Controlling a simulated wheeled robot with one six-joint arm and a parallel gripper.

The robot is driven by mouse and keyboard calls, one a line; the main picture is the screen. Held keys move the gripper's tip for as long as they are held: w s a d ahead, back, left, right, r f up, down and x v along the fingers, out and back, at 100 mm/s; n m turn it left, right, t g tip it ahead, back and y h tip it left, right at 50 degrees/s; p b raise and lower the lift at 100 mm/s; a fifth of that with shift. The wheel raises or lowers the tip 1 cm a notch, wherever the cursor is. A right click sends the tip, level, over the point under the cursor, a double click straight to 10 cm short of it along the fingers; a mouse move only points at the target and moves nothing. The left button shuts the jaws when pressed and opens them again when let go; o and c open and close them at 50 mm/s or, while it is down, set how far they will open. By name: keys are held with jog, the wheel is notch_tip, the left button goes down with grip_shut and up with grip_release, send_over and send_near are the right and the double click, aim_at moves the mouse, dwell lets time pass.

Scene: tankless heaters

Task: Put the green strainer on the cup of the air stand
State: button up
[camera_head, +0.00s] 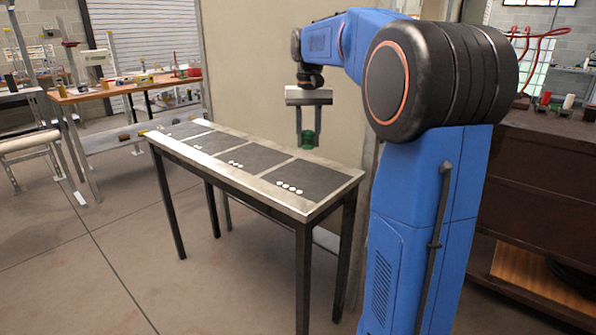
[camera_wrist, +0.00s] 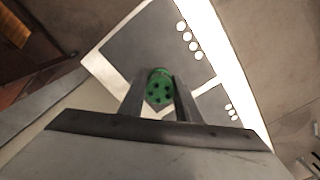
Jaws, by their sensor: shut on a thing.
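The green strainer (camera_head: 308,139) is a small round green piece held between the fingertips of my gripper (camera_head: 307,128), above the far side of the narrow table near its right end. In the wrist view, the strainer (camera_wrist: 159,86) shows its face with several dark holes, and my gripper's fingers (camera_wrist: 158,98) are shut on it from both sides. The table surface shows behind and below it. I cannot make out the air stand or its cup in either view.
The narrow table (camera_head: 245,190) has dark panels with white dots and a pale rim, and its top looks clear. A wooden workbench (camera_head: 125,90) with tools stands at the back left. A dark cabinet (camera_head: 545,165) stands at the right. Floor (camera_head: 110,255) in front is open.

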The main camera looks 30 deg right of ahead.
aim_at(307, 178)
jog(key=shift+w+f, duration=0.15)
jog(key=shift+f, duration=4.8)
jog(key=shift+f, duration=0.15)
jog(key=o, duration=1.1)
notch_tip(307, 178, up, 11)
jog(key=shift+r, duration=0.65)
jog(key=shift+a, duration=0.1)
